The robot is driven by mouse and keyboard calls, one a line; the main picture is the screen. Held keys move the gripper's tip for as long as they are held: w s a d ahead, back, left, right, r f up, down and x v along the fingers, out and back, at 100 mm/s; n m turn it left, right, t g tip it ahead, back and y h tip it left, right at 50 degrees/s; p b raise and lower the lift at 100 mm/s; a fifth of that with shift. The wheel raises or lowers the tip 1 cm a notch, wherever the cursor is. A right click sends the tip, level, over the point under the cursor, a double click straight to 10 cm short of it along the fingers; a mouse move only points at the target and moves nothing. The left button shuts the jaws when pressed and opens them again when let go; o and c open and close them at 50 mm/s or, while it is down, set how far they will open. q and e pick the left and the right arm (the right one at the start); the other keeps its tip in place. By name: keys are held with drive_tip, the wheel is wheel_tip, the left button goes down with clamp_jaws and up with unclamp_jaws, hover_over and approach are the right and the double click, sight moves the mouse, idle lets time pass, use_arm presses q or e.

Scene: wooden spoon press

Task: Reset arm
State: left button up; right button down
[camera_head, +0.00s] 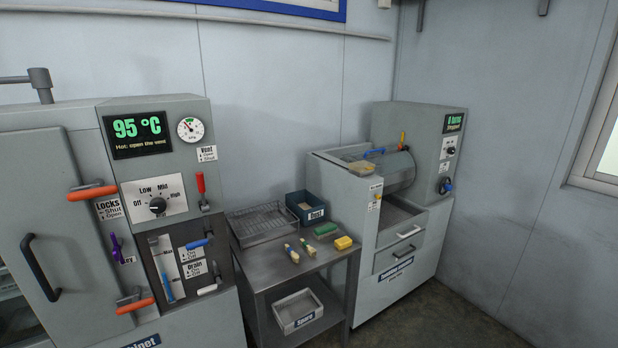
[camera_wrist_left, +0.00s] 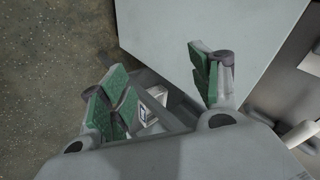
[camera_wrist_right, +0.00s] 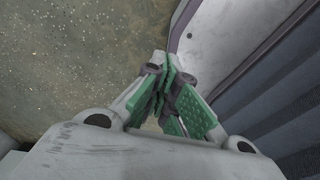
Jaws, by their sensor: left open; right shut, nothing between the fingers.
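My left gripper (camera_wrist_left: 160,85) shows in the left wrist view with its green-padded fingers spread apart and empty. Below it are the speckled floor and a grey panel edge. My right gripper (camera_wrist_right: 170,95) shows in the right wrist view with its green-padded fingers together and nothing between them, above the speckled floor. Neither gripper nor arm shows in the head view. The steam cabinet (camera_head: 60,190) stands at the left, its display reading 95 °C and "Hot: open the vent". The tumbling machine (camera_head: 405,240) stands at the right.
A metal table (camera_head: 275,268) stands between the machines, with a wire tray (camera_head: 262,222), a dark blue bin (camera_head: 305,207), a green block (camera_head: 325,230) and a yellow block (camera_head: 343,242). A tray marked Spare (camera_head: 297,311) sits on its lower shelf. Floor (camera_head: 470,320) is clear at right.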

use_arm(q)
drive_tip(key=s+d+f+n+g+h+p, duration=0.1)
drive_tip(key=s+d+f+g+p, duration=0.15)
drive_tip(key=s+f, duration=0.8)
drive_tip(key=s+d+f+n+g+h+p, duration=0.1)
drive_tip(key=s+d+f+n+p, duration=0.15)
drive_tip(key=s+f, duration=0.85)
drive_tip(key=s+d+f+n+g+p, duration=0.1)
drive_tip(key=s+d, duration=0.1)
drive_tip(key=s, duration=1.3)
drive_tip(key=s+d+f+n+g+h+p, duration=0.1)
drive_tip(key=s+d+g, duration=0.1)
drive_tip(key=s, duration=1.3)
drive_tip(key=shift+d+f, duration=0.25)
drive_tip(key=shift+d, duration=0.4)
use_arm(e)
wheel_tip(320, 180, up, 8)
drive_tip(key=a, duration=0.2)
drive_tip(key=shift+s+a+f, duration=0.15)
drive_tip(key=shift+s, duration=0.1)
drive_tip(key=shift+a, duration=0.4)
use_arm(q)
drive_tip(key=shift+f, duration=0.1)
use_arm(e)
drive_tip(key=shift+f, duration=0.1)
